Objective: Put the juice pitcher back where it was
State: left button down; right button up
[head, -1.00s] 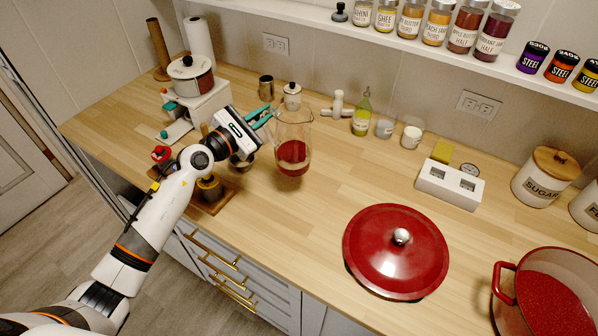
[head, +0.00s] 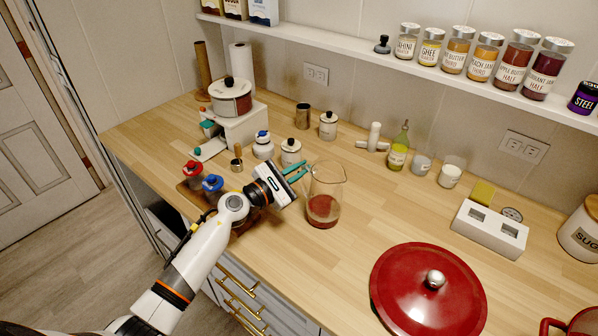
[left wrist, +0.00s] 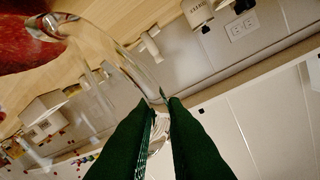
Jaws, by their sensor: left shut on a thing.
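The juice pitcher (head: 326,205) is a clear glass jug with red juice in its lower part. In the head view it is upright over the front middle of the wooden counter, left of the red pot lid. My left gripper (head: 297,172) is shut on it near its upper left side. In the left wrist view the dark green fingers (left wrist: 160,115) close on clear glass, and the pitcher (left wrist: 110,75) fills the upper left. I cannot tell whether its base touches the counter. My right gripper is not in view.
A white lidded canister (head: 291,152) stands close behind my gripper. A large red lid (head: 428,288) lies to the right, with a white two-hole block (head: 490,229) beyond. A green bottle (head: 398,150) and small cups stand along the wall. Counter between pitcher and lid is clear.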

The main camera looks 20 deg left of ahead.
pick_arm(q)
jog(key=shift+r, duration=0.15)
jog(key=c, duration=1.9)
grip_release()
jog(key=shift+f, duration=0.2)
jog(key=o, duration=0.3)
jog(key=shift+o, duration=0.6)
jog(key=shift+r, duration=0.1)
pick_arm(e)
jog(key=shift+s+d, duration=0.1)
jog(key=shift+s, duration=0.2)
